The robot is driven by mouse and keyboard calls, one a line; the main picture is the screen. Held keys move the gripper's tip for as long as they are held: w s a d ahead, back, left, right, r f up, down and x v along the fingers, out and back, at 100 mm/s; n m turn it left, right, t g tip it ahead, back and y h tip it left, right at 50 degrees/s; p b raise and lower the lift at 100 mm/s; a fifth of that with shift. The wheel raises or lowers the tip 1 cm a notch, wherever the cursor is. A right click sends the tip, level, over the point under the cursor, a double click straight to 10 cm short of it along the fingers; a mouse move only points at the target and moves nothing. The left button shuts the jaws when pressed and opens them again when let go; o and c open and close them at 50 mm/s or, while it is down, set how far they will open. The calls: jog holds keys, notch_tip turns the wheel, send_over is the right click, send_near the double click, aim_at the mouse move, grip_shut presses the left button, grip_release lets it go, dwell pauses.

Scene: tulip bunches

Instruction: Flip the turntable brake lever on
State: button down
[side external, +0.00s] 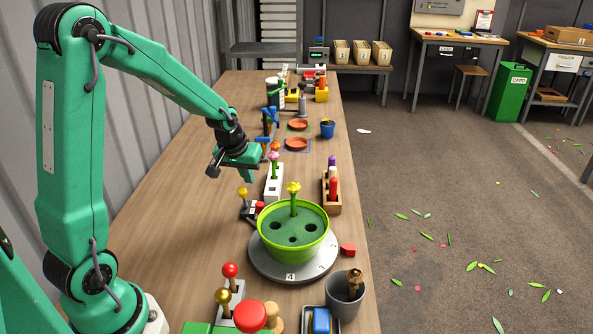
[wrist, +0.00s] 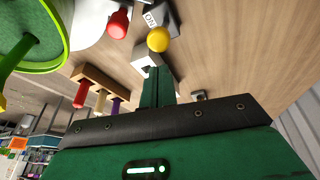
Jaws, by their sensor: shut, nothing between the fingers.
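The brake lever's yellow ball knob (side external: 243,192) stands on a small dark-and-white base beside the turntable (side external: 262,268), a grey disc marked 4. In the wrist view the yellow knob (wrist: 158,39) is near the top centre, close to a white ON label (wrist: 150,17). I cannot tell the lever's tilt exactly. A green bowl (side external: 293,252) with a yellow tulip stands on the turntable. My gripper (side external: 250,178) is shut and empty, pointing down just above and beside the knob. In the wrist view my gripper (wrist: 160,78) appears just below the knob; contact is unclear.
A white rack (side external: 274,188) with tulips stands just behind the lever, and a wooden rack (side external: 331,203) is to its right. A red knob (wrist: 118,22) is left of the yellow one. Ball-topped levers (side external: 231,270) stand at the front. The table left of the lever is clear.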

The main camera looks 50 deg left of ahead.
jog(key=d+v, duration=0.1)
jog(key=v, duration=0.8)
jog(key=shift+d, duration=0.4)
jog(key=shift+s+r, duration=0.15)
jog(key=s+d+r+m+t, duration=0.1)
jog(key=s+d+r+m, duration=0.2)
jog(key=s+d, duration=0.2)
jog(key=s+d+r+m+h, duration=0.1)
jog(key=s+d+r+m, duration=0.2)
jog(key=s+d, duration=0.3)
jog(key=shift+s+d+t, duration=0.3)
jog(key=shift+s+t, duration=0.1)
jog(key=shift+s, duration=2)
